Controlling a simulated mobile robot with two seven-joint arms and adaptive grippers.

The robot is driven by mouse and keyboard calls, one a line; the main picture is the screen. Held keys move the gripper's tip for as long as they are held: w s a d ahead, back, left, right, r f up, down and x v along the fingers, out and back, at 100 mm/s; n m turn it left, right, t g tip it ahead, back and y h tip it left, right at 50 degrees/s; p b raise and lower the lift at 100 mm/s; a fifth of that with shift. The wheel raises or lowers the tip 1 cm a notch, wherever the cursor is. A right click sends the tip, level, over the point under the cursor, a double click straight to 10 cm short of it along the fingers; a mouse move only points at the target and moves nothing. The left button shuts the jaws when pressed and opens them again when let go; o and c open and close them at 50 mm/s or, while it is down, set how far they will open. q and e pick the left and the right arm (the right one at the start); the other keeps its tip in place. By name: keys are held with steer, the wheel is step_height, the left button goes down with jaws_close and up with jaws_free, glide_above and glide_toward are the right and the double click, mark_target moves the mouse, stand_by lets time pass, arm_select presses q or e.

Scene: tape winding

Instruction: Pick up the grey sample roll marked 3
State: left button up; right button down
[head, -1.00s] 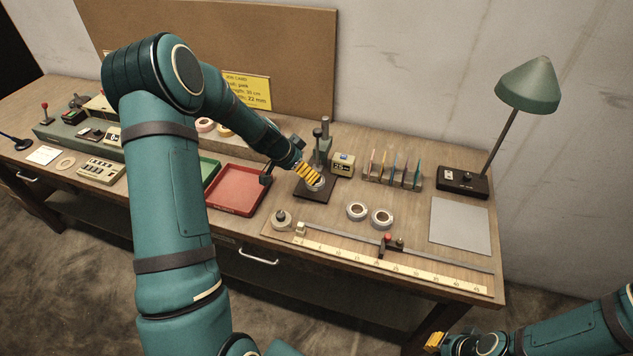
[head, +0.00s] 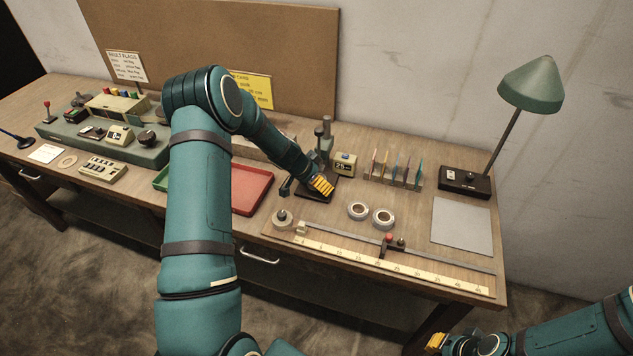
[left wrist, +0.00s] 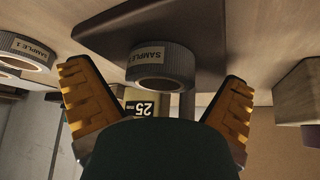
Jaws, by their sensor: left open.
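My left gripper (head: 322,185) is over the dark base plate (head: 313,194) of the measuring stand. In the left wrist view the left gripper (left wrist: 158,105) is open. A grey roll with a "SAMPLE" label (left wrist: 160,65) shows between and beyond its fingers, against the dark plate, not gripped; its number is not clear to me. In the head view this roll is hidden by the gripper. A second labelled grey roll (left wrist: 24,52) is beside the left finger in the wrist view; its number is hard to read. My right gripper (head: 436,342) is at the lower right, away from the table.
The stand's post (head: 326,140) and the "25 mm" display box (head: 345,163) are close behind the gripper. Two rolls (head: 357,210) (head: 382,218) lie to its right. A red tray (head: 250,190) is left, a ruler (head: 390,266) in front, coloured cards (head: 395,170) behind.

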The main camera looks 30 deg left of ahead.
arm_select(q)
steer(key=c, duration=1.2)
steer(key=shift+o, duration=0.2)
